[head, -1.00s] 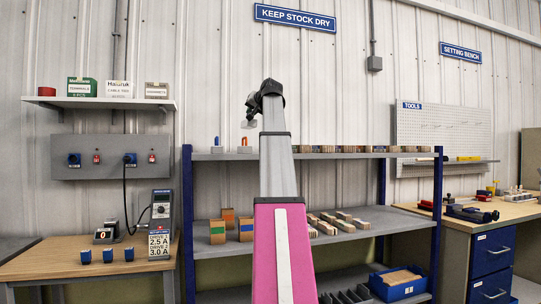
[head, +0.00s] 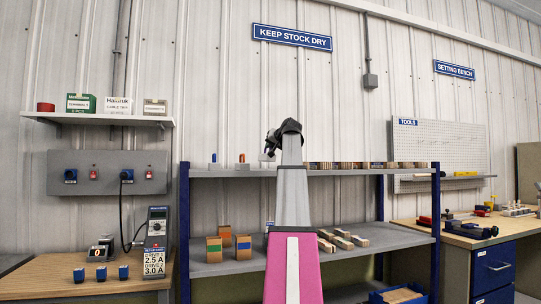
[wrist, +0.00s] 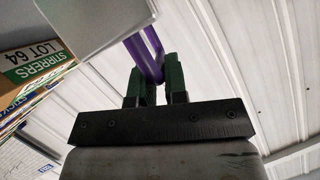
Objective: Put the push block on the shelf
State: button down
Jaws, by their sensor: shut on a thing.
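My gripper (wrist: 156,72) has green fingers shut on the purple handle (wrist: 133,48) of a push block. Its pale grey block body (wrist: 90,22) fills the top left of the wrist view. In the head view, my gripper (head: 271,147) is at the upper shelf's height, with the pale block (head: 266,157) small beneath it. The shelf rack's upper board (head: 225,173) runs behind my arm. I cannot tell whether the block touches the board.
A row of wood-coloured pieces (head: 350,165) fills the board to the right.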

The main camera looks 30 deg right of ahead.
notch_tip(320, 180, down, 4)
jog(key=shift+r, duration=0.15)
jog(key=c, duration=1.1)
grip_release()
jog(key=shift+s, duration=0.1)
jog(key=v, duration=1.2)
jog(key=shift+a, duration=0.1)
